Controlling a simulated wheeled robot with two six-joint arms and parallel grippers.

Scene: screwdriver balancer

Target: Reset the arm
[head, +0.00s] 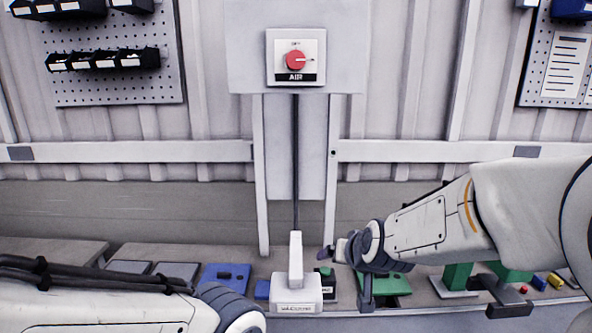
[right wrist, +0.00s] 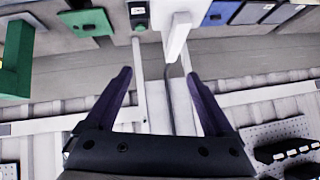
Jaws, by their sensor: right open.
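A red rotary AIR switch (head: 296,61) is on a white plate on the wall in the head view, its pointer turned to the right. A dark vertical line (head: 295,160) runs from below it to a white upright unit (head: 296,290) with a labelled base. The unit also shows in the right wrist view (right wrist: 178,38), beyond the fingertips. My right gripper (head: 328,252) is just right of the white unit in the head view. In the right wrist view its fingers (right wrist: 160,73) are spread with nothing between them. My left arm is at the lower left; its gripper is not visible.
A small box with a green button (head: 326,272) stands right of the white unit. A blue block (head: 225,277) and grey panels (head: 176,272) lie left. A green fixture (head: 458,278) and small coloured parts lie right.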

